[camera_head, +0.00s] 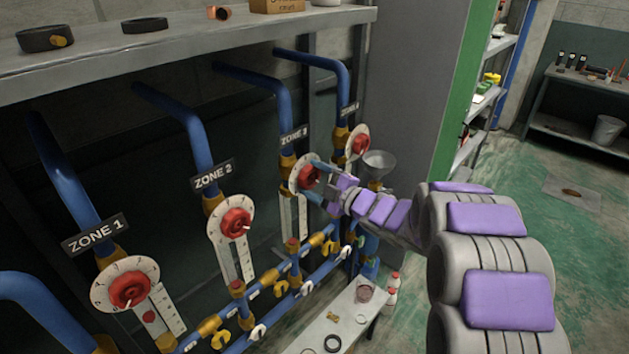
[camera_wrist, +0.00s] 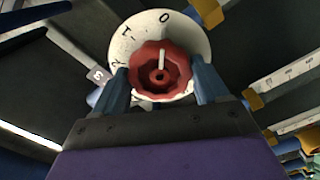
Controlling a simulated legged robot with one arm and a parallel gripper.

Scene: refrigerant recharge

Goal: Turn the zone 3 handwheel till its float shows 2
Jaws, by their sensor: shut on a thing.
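The zone 3 handwheel (camera_head: 308,176) is red and sits on a white dial below the ZONE 3 sign (camera_head: 294,137). It fills the middle of the wrist view (camera_wrist: 158,74), with its white pointer mark upward, near the 0 on the dial (camera_wrist: 165,19). My gripper (camera_head: 318,182) is shut on this handwheel; its blue fingers (camera_wrist: 160,84) sit at the wheel's left and right sides. The zone 3 float scale (camera_head: 290,215) hangs below the dial, partly hidden, and its float reading cannot be made out.
Red handwheels of zone 1 (camera_head: 130,289) and zone 2 (camera_head: 236,223) stand to the left, and another (camera_head: 358,145) stands behind to the right. Blue pipes and yellow valves run below. Open floor (camera_head: 560,230) lies to the right.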

